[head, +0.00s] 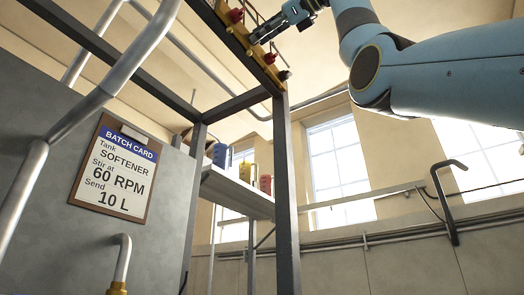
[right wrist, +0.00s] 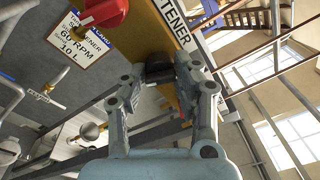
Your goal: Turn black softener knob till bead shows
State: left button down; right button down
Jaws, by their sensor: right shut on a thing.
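My right gripper (head: 262,32) reaches in from the upper right to the underside of the yellow panel (head: 262,66) at the top of the head view. In the right wrist view the gripper (right wrist: 162,70) has its two fingers around the black softener knob (right wrist: 159,66), shut on it. The panel label beside it ends in "TENER" (right wrist: 174,22). The knob's pointer and any bead are not clear to me. My left gripper is in neither view.
A red knob (right wrist: 104,10) sits close by on the panel. The batch card (head: 118,168) reads softener, 60 RPM, 10 L. A grey post (head: 287,190) stands below the panel. A shelf (head: 232,192) holds blue, yellow and red jugs. Pipes run at the left.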

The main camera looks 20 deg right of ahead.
jog(key=shift+f, duration=0.1)
dwell(0.4)
jog(key=c, duration=1)
grip_release()
jog(key=shift+w, duration=0.1)
jog(key=v, duration=1.2)
jog(key=shift+a, duration=0.1)
